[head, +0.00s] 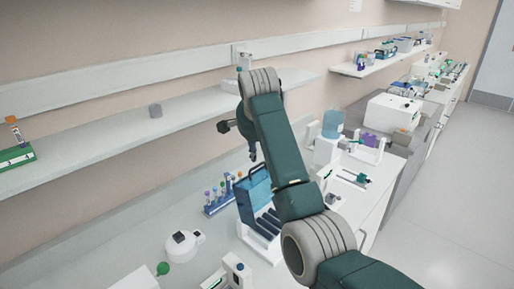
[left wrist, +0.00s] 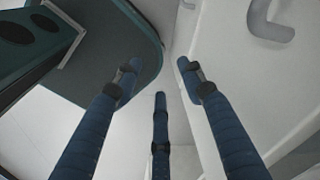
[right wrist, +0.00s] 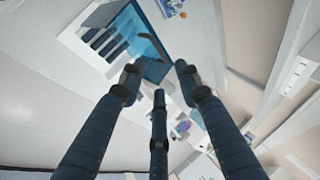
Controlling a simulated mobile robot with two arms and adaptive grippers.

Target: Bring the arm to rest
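My right arm comes in from the lower right in the head view, and its gripper (head: 238,138) hangs in front of the wall shelf, above the bench. In the right wrist view the right gripper (right wrist: 158,80) has its three dark blue fingers spread, with nothing between them. My left gripper does not show in the head view. In the left wrist view the left gripper (left wrist: 157,78) has its fingers spread and empty, close to pale surfaces and a dark green body part of mine.
Below the right arm, a white device with a blue lid (head: 255,192) stands on the bench beside a blue tube rack (head: 219,206). A round white device (head: 183,246) stands nearer. Floor at right is clear.

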